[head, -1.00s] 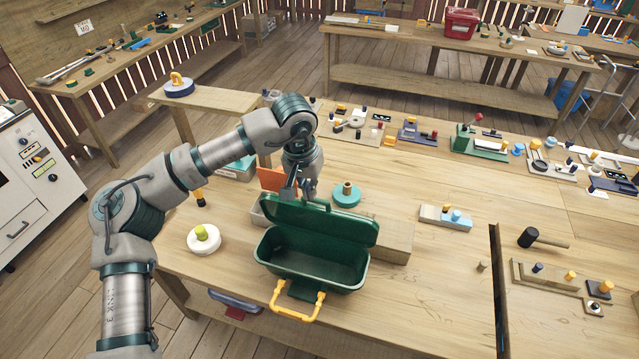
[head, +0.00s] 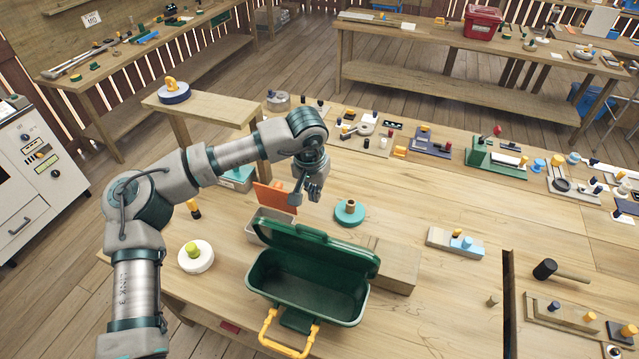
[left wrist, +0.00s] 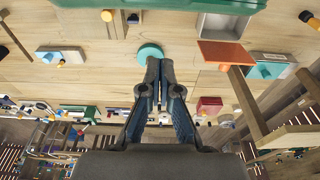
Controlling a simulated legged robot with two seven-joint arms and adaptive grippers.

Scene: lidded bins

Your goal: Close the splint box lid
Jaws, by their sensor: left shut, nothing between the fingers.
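The splint box is a green box (head: 290,293) with a yellow handle, on the front of the workbench in the head view. Its green lid (head: 318,247) stands open along the far side, and the inside looks empty. My left gripper (head: 306,198) is shut and empty, above the bench just behind the lid and apart from it. In the left wrist view the gripper (left wrist: 158,68) has its fingers together, and part of the green box (left wrist: 165,4) shows at the top edge. My right gripper is not in view.
A small grey bin with an orange lid (head: 272,198) stands close to my gripper. A teal round lid (head: 350,212) lies right of it. A wooden block (head: 395,268) sits right of the box, and a white disc (head: 196,257) left.

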